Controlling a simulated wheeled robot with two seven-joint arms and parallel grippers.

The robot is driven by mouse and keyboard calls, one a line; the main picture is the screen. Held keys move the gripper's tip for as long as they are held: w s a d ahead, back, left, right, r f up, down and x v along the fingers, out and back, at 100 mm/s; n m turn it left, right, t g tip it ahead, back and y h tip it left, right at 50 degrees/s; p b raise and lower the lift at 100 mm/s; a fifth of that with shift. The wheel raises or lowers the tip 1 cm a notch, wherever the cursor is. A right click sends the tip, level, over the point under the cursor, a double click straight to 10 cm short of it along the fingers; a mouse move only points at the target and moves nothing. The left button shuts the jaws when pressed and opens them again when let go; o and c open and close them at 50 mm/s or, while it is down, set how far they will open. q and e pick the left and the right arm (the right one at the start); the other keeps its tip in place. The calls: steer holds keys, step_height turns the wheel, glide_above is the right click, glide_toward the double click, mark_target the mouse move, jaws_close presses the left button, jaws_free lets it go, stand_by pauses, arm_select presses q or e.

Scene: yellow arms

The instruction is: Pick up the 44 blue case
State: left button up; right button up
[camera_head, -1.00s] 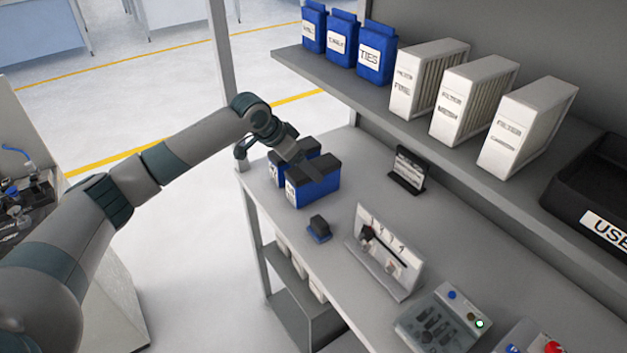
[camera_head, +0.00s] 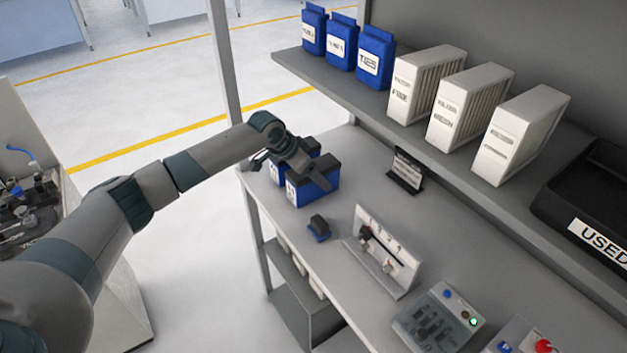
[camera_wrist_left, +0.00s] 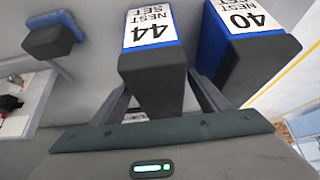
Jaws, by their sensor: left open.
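The 44 blue case (camera_head: 313,191) stands on the bench, blue with a dark top. In the left wrist view the 44 case (camera_wrist_left: 150,40) shows its white label, "44 NEST SET". The 40 blue case (camera_wrist_left: 243,32) stands close beside it; in the head view this second case (camera_head: 308,150) is partly hidden behind the wrist. My left gripper (camera_head: 312,175) is at the top of the 44 case, pointing down. In the wrist view its open fingers lie on either side of the 44 case, one in the gap towards the 40 case. Contact cannot be told.
A small dark and blue block (camera_head: 319,228) lies in front of the cases. A black sign stand (camera_head: 406,172) and a grey tool panel (camera_head: 382,252) stand to the right. The shelf (camera_head: 330,78) above holds blue containers and white filters.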

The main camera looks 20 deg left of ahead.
arm_select(q)
steer(key=shift+r, duration=0.1)
steer(key=c, duration=1.5)
steer(key=shift+w+r, duration=0.1)
steer(key=shift+r+b, duration=0.35)
steer(key=shift+r, duration=0.2)
step_height(320, 180, up, 7)
steer(key=b, duration=0.2)
steer(key=shift+r+b, duration=0.15)
steer(key=shift+b, duration=0.2)
steer(key=shift+r, duration=0.7)
